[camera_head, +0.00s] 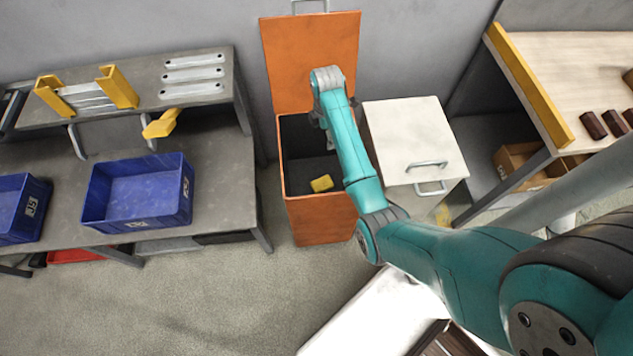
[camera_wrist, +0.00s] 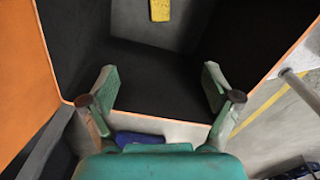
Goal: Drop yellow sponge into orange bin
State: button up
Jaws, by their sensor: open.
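The yellow sponge (camera_head: 321,183) lies inside the orange bin (camera_head: 322,219), near its front wall in the head view. The bin's lid (camera_head: 288,60) stands open against the wall. The sponge also shows at the top of the wrist view (camera_wrist: 160,10), on the bin's dark inside. My gripper (camera_wrist: 161,98) is open, with its two fingers wide apart and nothing between them. It is over the bin's opening, apart from the sponge. In the head view my arm hides the gripper's fingers and part of the bin's right side.
A white-topped bin (camera_head: 410,132) stands closed at the right of the orange bin. A grey workbench (camera_head: 226,190) with blue crates (camera_head: 138,216) is at the left. A wooden-topped table (camera_head: 560,75) is at the right. The floor (camera_head: 190,300) in front is clear at the left.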

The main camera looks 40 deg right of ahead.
notch_tip(320, 180, up, 7)
jog(key=shift+r, duration=0.2)
dwell(0.6)
